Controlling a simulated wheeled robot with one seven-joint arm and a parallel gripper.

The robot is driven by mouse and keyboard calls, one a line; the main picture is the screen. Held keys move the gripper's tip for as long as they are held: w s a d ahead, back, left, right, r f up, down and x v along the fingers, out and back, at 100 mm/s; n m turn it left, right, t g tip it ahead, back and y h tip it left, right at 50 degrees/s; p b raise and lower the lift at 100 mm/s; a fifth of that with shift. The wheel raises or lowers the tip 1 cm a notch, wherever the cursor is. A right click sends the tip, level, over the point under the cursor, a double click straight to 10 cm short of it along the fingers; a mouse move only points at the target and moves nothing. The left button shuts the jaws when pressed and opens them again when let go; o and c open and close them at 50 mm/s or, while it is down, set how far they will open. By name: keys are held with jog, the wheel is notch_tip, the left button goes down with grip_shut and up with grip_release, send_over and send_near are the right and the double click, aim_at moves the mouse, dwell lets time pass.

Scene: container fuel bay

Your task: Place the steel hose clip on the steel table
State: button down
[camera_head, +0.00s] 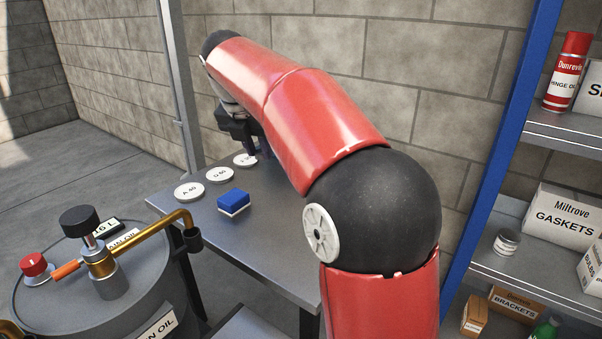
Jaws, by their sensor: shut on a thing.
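The steel table (262,240) is a grey metal top against the block wall, partly covered by my red arm. My gripper (254,149) is low over the table's far part, its dark fingers partly behind my arm. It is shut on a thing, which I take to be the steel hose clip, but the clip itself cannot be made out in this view. I cannot tell whether the held thing touches the table.
White labelled discs, one marked A 40 (189,191), and a blue-and-white block (233,203) lie on the table. An oil drum (100,290) with a brass tap stands at front left. A blue-post shelf (515,150) with boxes and cans stands right.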

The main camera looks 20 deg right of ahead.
aim_at(267, 229)
jog(key=shift+w+f, duration=0.1)
jog(key=shift+f, duration=0.2)
notch_tip(267, 229, down, 19)
jog(key=b, duration=0.4)
jog(key=shift+f, duration=0.1)
jog(key=shift+f, duration=0.1)
jog(key=c, duration=1.2)
grip_release()
jog(key=shift+o, duration=0.2)
